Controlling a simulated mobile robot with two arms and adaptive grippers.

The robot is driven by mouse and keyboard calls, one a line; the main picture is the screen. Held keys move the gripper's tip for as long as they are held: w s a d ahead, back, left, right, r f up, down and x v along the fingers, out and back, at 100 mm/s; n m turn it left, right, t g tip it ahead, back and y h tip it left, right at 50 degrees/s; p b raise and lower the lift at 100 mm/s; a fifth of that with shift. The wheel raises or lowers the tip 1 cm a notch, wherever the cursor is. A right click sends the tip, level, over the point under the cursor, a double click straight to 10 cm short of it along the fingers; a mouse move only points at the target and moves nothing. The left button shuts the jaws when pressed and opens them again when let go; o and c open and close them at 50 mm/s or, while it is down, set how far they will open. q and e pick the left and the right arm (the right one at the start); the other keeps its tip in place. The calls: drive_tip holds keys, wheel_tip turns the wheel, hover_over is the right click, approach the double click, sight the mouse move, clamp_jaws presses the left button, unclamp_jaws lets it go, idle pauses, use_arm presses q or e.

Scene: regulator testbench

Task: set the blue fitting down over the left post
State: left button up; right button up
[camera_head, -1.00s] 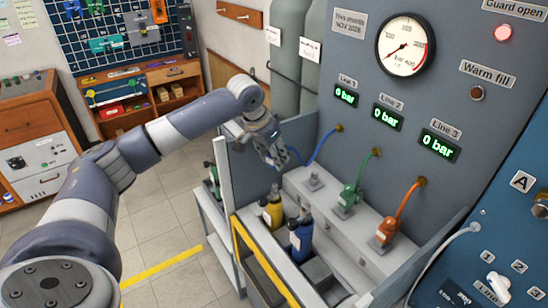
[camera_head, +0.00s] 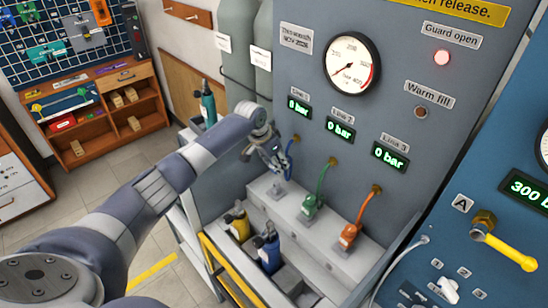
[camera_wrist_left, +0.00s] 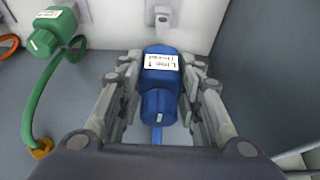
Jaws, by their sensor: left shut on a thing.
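My left gripper (camera_head: 276,166) is shut on the blue fitting (camera_wrist_left: 160,82), which carries a white "Line 1" label and lies between the two fingers in the left wrist view. In the head view the gripper mostly hides the fitting; its blue hose (camera_head: 292,150) runs up to the panel. The left post (camera_head: 277,189) is a small grey block on the pale bench ledge, just below the gripper. In the wrist view a grey post (camera_wrist_left: 162,18) shows beyond the fitting, with a gap between them. My right gripper is out of view.
The green fitting (camera_head: 309,206) and orange fitting (camera_head: 348,236) sit on the ledge to the right, with hoses to the panel. The grey panel (camera_head: 230,160) rises beside the arm.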

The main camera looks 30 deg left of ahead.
use_arm(q)
drive_tip(key=shift+w+f+b, duration=0.1)
drive_tip(key=shift+f+b, duration=0.4)
drive_tip(key=shift+f, duration=0.2)
drive_tip(key=shift+f+b, duration=0.35)
wheel_tip(320, 180, down, 3)
drive_tip(key=b, duration=0.2)
drive_tip(key=shift+r+b, duration=0.2)
drive_tip(key=shift+b, duration=0.15)
drive_tip(key=shift+r, duration=0.2)
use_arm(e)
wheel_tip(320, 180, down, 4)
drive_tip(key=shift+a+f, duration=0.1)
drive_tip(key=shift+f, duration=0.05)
use_arm(q)
drive_tip(key=shift+p, duration=0.35)
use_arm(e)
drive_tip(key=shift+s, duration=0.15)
use_arm(q)
drive_tip(key=shift+p, duration=0.3)
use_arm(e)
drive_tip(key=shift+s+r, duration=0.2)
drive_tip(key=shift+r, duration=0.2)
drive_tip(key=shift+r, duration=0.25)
